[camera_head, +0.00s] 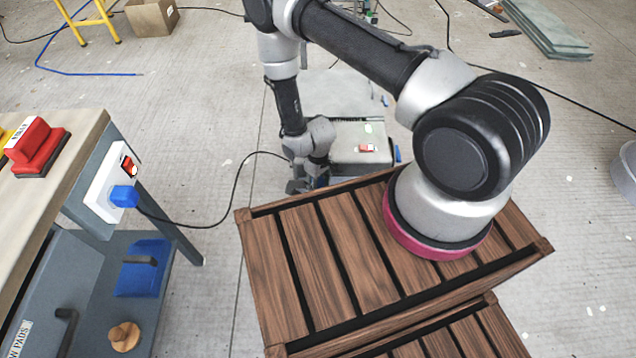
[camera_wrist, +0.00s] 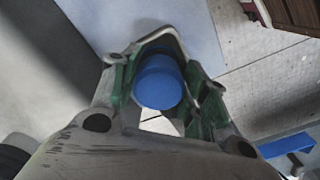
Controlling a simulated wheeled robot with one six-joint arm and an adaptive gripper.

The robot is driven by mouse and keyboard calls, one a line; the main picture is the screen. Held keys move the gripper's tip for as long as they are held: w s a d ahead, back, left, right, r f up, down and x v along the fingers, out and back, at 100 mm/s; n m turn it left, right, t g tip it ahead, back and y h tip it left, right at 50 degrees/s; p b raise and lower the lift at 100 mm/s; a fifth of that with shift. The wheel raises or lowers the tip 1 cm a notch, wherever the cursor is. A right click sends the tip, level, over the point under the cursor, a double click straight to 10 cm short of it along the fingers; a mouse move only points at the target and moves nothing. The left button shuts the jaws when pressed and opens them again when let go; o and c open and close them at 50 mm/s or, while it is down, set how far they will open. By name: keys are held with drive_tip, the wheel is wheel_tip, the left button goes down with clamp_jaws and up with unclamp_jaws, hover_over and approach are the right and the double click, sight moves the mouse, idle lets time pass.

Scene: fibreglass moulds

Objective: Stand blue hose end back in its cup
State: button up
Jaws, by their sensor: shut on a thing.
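My gripper (camera_head: 306,183) reaches down to the floor beyond the wooden slatted platform, beside a pale box-like unit. In the wrist view, my gripper (camera_wrist: 160,72) is closed around a blue round-ended cylinder, which looks like the blue hose end (camera_wrist: 160,84). Its rounded top faces the camera between the green-lined fingers. The rest of the hose end is hidden by the fingers and by itself. In the head view the gripper and arm hide most of it. I cannot make out its cup in either view.
A workbench (camera_head: 60,150) with a blue plug and a black cable is at the left. The wooden slatted platform (camera_head: 285,270) is in front. Open concrete floor lies left of the gripper.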

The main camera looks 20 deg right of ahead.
drive_tip(key=shift+f, duration=0.2)
drive_tip(key=o, duration=1)
